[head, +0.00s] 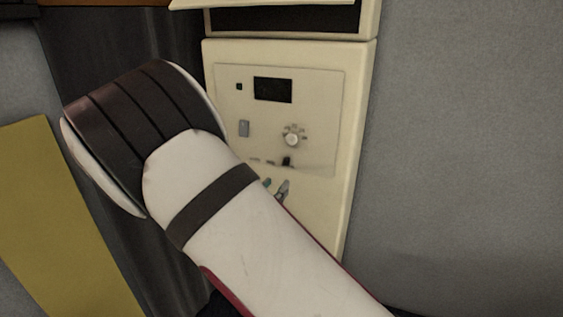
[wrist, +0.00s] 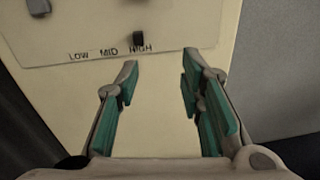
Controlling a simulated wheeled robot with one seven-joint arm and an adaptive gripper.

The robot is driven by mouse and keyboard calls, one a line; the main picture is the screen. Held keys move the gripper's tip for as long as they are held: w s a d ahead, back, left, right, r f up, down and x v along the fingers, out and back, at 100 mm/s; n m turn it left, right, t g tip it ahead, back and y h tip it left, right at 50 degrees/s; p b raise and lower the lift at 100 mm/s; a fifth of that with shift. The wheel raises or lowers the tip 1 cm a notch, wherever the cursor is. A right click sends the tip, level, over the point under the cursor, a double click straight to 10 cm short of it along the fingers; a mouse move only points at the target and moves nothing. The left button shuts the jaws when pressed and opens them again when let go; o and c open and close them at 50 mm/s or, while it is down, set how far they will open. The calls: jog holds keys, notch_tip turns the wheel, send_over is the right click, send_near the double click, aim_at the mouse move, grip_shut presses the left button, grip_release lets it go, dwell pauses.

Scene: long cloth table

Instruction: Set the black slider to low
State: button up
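The black slider (wrist: 138,38) is a small dark knob on a cream control panel (head: 318,110). In the wrist view it stands just above the printed word HIGH, at the right end of the LOW, MID, HIGH row. It also shows in the head view (head: 287,161) near the panel's lower edge. My gripper (wrist: 160,72) is open and empty, its teal-padded fingers apart. The fingertips are below the slider in the picture, with the slider roughly in line with the left finger. In the head view my gripper (head: 275,186) is partly hidden by my arm.
The panel also has a round dial (head: 291,139), a dark display (head: 273,90), a grey switch (head: 244,128) and a small dark button (head: 239,87). A dark opening (head: 285,17) lies above the panel. A yellow panel (head: 50,215) stands at left. A grey wall (head: 475,140) is at right.

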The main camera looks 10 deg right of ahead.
aim_at(285, 164)
jog(key=shift+n+t+y, duration=0.5)
jog(key=shift+n+t, duration=0.2)
jog(key=shift+n, duration=0.2)
jog(key=x, duration=0.4)
jog(key=w+a+x, duration=0.1)
jog(key=x, duration=0.4)
jog(key=a+f+x, duration=0.1)
jog(key=x, duration=0.3)
jog(key=shift+w+d+p, duration=0.1)
jog(key=shift+w+p, duration=0.25)
grip_shut()
